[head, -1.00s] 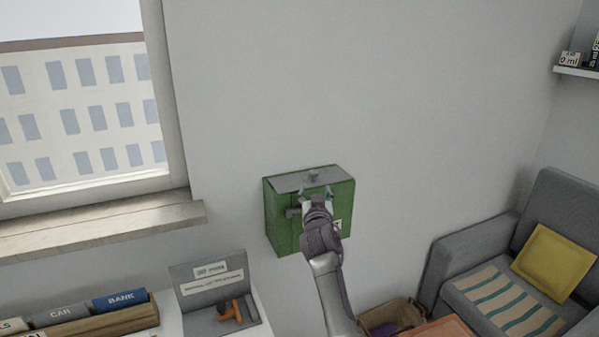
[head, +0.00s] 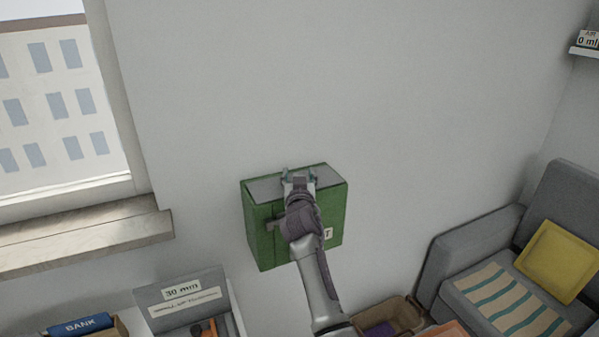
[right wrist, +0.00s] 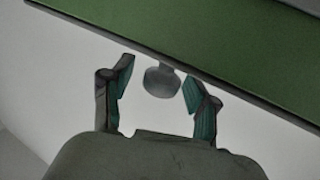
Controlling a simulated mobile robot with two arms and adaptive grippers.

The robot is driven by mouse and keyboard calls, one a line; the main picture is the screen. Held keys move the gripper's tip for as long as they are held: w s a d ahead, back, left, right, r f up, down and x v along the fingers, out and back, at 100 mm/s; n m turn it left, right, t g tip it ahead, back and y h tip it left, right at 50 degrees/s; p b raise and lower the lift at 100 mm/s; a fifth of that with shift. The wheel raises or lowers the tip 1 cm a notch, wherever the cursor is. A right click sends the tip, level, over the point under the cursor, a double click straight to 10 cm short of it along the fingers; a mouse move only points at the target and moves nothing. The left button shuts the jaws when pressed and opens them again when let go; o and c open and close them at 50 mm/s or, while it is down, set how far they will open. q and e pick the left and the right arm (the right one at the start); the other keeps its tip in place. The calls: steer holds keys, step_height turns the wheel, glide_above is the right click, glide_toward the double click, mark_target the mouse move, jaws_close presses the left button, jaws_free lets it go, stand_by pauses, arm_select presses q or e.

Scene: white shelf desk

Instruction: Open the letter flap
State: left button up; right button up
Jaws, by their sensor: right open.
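A green letter box (head: 258,225) hangs on the wall in the middle of the head view. Its top is a grey letter flap (head: 264,188), partly hidden by my right gripper. My right gripper (head: 299,174) is open, with its two fingertips over the flap. In the right wrist view a small grey knob (right wrist: 163,81) shows between the two spread fingers (right wrist: 158,72), with a gap on each side. A long green edge of the box (right wrist: 220,40) runs across the top of that view. The knob is hidden in the head view. My left gripper is not in view.
Below left is a desk organiser (head: 190,298) with a sign. The window sill (head: 85,235) is at left. A grey armchair (head: 475,255) with a yellow cushion (head: 556,262) stands at right. The wall above the box is bare.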

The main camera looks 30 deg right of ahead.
steer(key=shift+s+a+r, duration=0.15)
steer(key=shift+s, duration=0.1)
steer(key=shift+c, duration=1)
jaws_close()
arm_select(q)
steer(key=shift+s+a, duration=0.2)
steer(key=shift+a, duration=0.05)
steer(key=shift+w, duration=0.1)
